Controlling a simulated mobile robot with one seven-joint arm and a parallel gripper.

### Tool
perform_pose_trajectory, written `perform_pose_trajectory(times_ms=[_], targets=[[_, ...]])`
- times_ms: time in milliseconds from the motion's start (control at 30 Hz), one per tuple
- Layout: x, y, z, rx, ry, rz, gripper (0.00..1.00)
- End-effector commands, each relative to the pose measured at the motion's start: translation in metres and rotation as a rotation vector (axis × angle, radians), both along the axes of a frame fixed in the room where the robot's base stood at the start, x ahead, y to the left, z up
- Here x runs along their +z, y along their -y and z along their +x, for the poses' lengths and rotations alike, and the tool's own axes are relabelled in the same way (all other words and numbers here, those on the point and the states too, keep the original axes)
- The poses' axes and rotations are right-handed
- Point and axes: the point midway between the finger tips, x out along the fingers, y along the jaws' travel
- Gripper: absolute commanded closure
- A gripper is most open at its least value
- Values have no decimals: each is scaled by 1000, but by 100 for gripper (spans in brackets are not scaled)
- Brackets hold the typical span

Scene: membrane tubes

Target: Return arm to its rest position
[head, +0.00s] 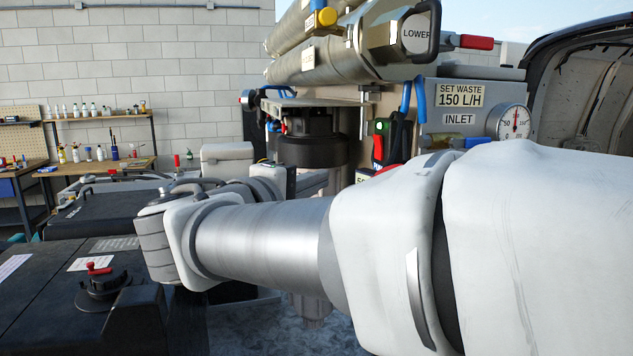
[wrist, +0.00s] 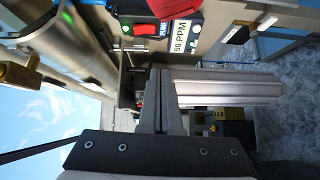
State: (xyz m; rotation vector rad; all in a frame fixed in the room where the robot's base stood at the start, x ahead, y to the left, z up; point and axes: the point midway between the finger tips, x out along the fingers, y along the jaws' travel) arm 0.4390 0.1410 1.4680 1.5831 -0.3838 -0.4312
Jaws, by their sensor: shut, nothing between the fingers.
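My arm (head: 270,240) reaches across the head view from the lower right to a bend at the left, then folds back behind itself toward the middle. My gripper (wrist: 161,75) shows in the wrist view with its two fingers together and nothing between them. It points at the equipment, apart from what I can make out around it. In the head view I cannot clearly make out the fingers.
The membrane rig has steel tubes (head: 335,60), a pressure gauge (head: 514,122) and a "SET WASTE 150 L/H" plate (head: 461,94). A "50 PPM" label (wrist: 181,36) is near my gripper in the wrist view. A shelf with bottles (head: 100,117) stands far left.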

Motion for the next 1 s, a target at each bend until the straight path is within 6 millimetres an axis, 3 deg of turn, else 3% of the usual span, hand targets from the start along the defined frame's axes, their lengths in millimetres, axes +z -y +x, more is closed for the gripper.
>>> perform_pose_trajectory(times_ms=[133,267,400,533,667,800,1000], targets=[[-8,16,-2,-28,-35,25,100],[-37,63,-15,-112,-145,122,100],[-85,120,-48,-225,-301,308,100],[-128,153,-86,-310,-414,514,100],[-165,167,-125,-374,-485,747,100],[-196,166,-160,-420,-511,1011,100],[-217,151,-186,-440,-472,1323,100]])
